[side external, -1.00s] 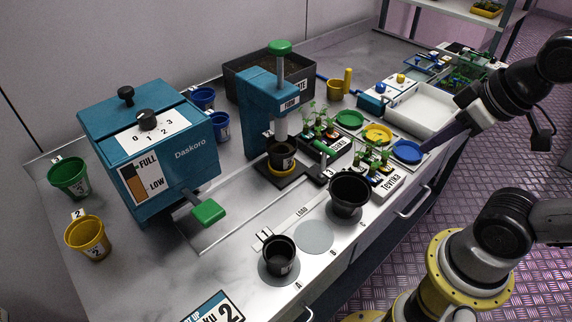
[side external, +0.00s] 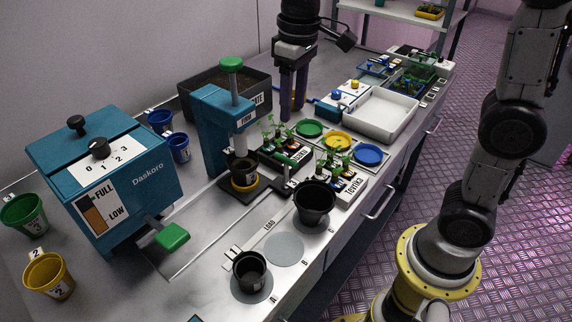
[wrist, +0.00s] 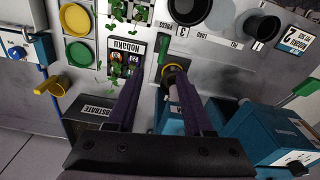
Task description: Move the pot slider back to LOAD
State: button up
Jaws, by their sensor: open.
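The pot slider (side external: 263,187), a dark plate on the rail, sits under the blue FIRM press (side external: 213,125). It bears a small dark pot (side external: 242,170) in a yellow ring (wrist: 170,88). Its green handle sticks up beside the seedling tray and shows in the wrist view (wrist: 163,57). The LOAD mark (side external: 269,226) lies nearer the camera along the track. My gripper (side external: 292,113) is open and empty, pointing down behind the press and seedlings. In the wrist view, its fingers (wrist: 160,78) stand either side of the press column, above and apart from the handle.
The blue Daskoro dispenser (side external: 105,180) with a green lever stands left. A large black pot (side external: 315,203) and a small black pot (side external: 249,270) stand at the front. Seedling trays, coloured dishes and a white tray (side external: 378,118) lie right of the press.

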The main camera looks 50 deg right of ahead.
aim_at(286, 163)
jog(key=shift+g, duration=0.3)
jog(key=f, duration=1)
jog(key=w+f, duration=0.1)
jog(key=f, duration=0.5)
jog(key=shift+a+f, duration=0.1)
jog(key=shift+a, duration=0.3)
grip_shut()
dwell(0.4)
